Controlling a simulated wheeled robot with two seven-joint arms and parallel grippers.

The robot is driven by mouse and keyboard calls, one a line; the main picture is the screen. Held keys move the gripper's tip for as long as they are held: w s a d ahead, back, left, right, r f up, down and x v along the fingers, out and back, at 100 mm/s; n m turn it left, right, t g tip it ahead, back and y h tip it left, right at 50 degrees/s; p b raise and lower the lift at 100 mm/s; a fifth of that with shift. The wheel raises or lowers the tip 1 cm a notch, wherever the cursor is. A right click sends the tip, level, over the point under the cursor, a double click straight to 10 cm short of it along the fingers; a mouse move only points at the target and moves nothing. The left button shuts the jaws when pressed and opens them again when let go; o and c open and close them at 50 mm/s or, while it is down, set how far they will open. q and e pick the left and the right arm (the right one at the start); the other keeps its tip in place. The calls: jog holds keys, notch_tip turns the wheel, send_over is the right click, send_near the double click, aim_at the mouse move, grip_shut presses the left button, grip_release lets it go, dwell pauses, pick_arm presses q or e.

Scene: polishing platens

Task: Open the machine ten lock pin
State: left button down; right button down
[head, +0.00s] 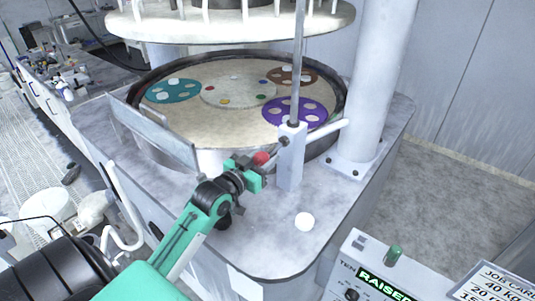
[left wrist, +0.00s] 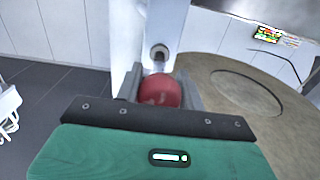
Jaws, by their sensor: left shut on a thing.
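The lock pin's red ball knob (head: 261,158) sits at the front of the grey upright block (head: 291,156) on the machine's front deck. My left gripper (head: 257,165) is at the knob, with its fingers closed around it. In the left wrist view the red knob (left wrist: 160,91) lies between the two grey fingers (left wrist: 160,95), and a short metal shank joins it to the pale block (left wrist: 166,30) behind. How far the pin sits in the block is hard to tell. My right gripper is not in view.
A round polishing table (head: 215,130) with coloured carrier discs lies behind the block, under a raised upper plate (head: 230,25). A thick white column (head: 381,80) stands right. A control panel (head: 375,275) stands front right.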

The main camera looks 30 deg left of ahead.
pick_arm(q)
jog(key=c, duration=1.3)
grip_release()
jog(key=o, duration=0.4)
jog(key=shift+s, duration=0.1)
jog(key=shift+o, duration=0.2)
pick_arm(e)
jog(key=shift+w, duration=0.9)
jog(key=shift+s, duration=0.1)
pick_arm(q)
jog(key=shift+s+f, duration=0.1)
jog(key=shift+s, duration=0.15)
jog(key=s+a+b, duration=0.1)
jog(key=s+b, duration=0.3)
jog(key=s, duration=0.9)
jog(key=shift+b, duration=0.35)
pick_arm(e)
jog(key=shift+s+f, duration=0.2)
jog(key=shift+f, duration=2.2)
pick_arm(q)
jog(key=shift+s, duration=0.15)
